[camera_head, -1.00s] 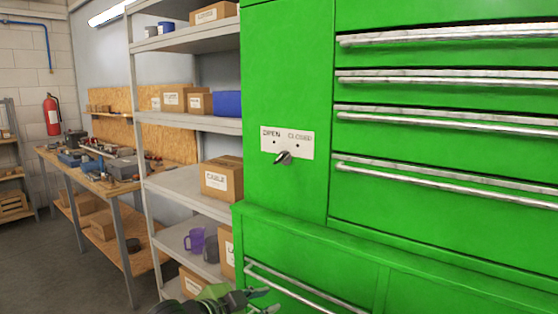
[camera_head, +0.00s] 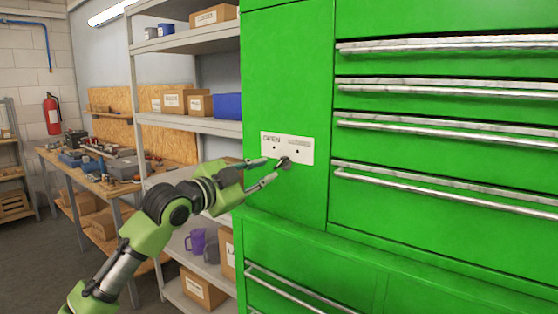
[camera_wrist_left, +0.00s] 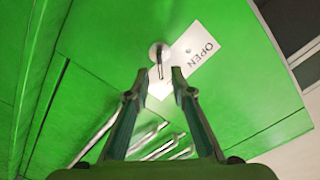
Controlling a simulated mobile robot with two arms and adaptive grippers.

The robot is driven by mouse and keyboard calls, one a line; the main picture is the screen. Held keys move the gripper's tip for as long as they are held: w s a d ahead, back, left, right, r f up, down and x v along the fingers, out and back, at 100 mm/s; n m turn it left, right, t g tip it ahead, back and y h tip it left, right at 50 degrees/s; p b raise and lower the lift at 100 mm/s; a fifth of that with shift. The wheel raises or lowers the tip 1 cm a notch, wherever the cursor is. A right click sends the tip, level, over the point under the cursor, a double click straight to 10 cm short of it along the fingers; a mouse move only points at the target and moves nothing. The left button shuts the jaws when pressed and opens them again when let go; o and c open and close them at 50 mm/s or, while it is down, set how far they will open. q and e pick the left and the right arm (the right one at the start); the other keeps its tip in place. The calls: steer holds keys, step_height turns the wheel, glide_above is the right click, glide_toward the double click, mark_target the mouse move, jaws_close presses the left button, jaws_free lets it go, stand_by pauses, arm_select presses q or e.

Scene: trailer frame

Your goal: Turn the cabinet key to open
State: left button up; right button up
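The key (camera_head: 286,164) sits in its lock just below the white OPEN/CLOSED label plate (camera_head: 300,150) on the green cabinet (camera_head: 285,75). My left gripper (camera_head: 272,169) is open close to the key, with its fingers pointing at it. In the left wrist view the key (camera_wrist_left: 158,56) stands just ahead of the gap between my two fingertips (camera_wrist_left: 160,72), and the gap looks empty. The OPEN side of the plate (camera_wrist_left: 196,54) shows there. In the head view the fingertips partly cover the key. My right gripper is not in view.
Drawers with metal handles (camera_head: 445,124) fill the cabinet's right side. A shelf unit (camera_head: 190,125) with boxes and a purple mug (camera_head: 196,240) stands left of the cabinet. A workbench (camera_head: 100,165) with tools is farther left. Floor between is open.

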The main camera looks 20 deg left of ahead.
mark_target(277, 165)
arm_select(q)
steer(key=p+x, duration=0.1)
steer(key=x, duration=0.4)
steer(key=shift+w+d+r, duration=0.1)
steer(key=shift+w+d, duration=0.05)
steer(key=shift+w, duration=0.1)
steer(key=shift+w+d+p, duration=0.2)
steer(key=shift+w+p, duration=0.15)
steer(key=shift+w, duration=0.25)
jaws_close()
